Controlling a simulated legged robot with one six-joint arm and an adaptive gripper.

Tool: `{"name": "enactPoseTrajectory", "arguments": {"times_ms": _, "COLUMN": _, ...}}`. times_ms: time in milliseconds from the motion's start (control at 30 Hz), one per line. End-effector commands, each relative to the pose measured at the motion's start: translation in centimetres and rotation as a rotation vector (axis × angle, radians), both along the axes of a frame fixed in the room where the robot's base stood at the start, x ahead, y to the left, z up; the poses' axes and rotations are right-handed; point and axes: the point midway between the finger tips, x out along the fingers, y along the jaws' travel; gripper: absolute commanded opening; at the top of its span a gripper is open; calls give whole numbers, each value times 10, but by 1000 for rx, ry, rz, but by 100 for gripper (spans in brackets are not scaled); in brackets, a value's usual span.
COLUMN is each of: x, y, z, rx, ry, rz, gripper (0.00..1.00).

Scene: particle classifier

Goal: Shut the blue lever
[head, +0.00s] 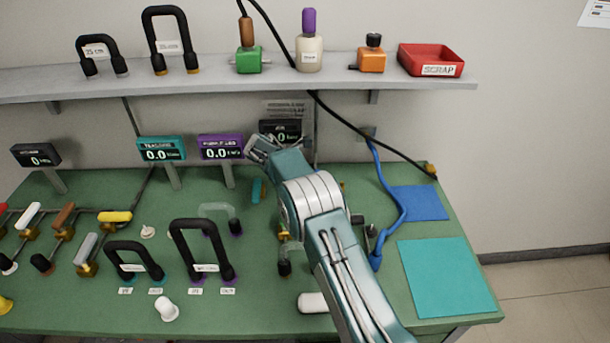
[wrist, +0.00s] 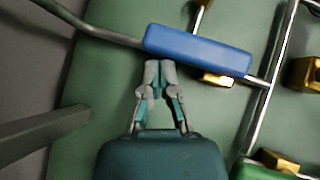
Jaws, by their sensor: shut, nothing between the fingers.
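The blue lever (wrist: 197,50) shows in the wrist view as a long blue handle at the top middle, lying mostly across the picture near metal pipes and a brass fitting (wrist: 217,79). My gripper (wrist: 152,66) is shut and empty, its tips just below the left part of the handle; I cannot tell whether they touch it. In the head view my gripper (head: 256,147) is at the back of the green bench, in front of a dark display (head: 281,130). I cannot make out the blue lever in the head view; my arm covers part of the bench there.
The green bench (head: 190,190) holds other levers, including a yellow one (head: 115,217), at the left. Black hose loops (head: 201,250) stand in front. A shelf (head: 200,83) runs above the back. Teal (head: 446,277) and blue mats lie at the right.

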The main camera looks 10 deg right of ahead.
Motion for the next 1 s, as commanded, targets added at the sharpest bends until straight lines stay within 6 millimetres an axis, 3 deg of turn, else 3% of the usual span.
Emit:
{"name": "enactPoseTrajectory", "arguments": {"times_ms": 467, "x": -1, "y": 7, "z": 6, "rx": 0, "ry": -1, "rz": 1, "gripper": 0}}
{"name": "enactPoseTrajectory", "arguments": {"times_ms": 1000, "x": -19, "y": 75, "z": 76, "rx": -1, "ry": -1, "rz": 1, "gripper": 0}}
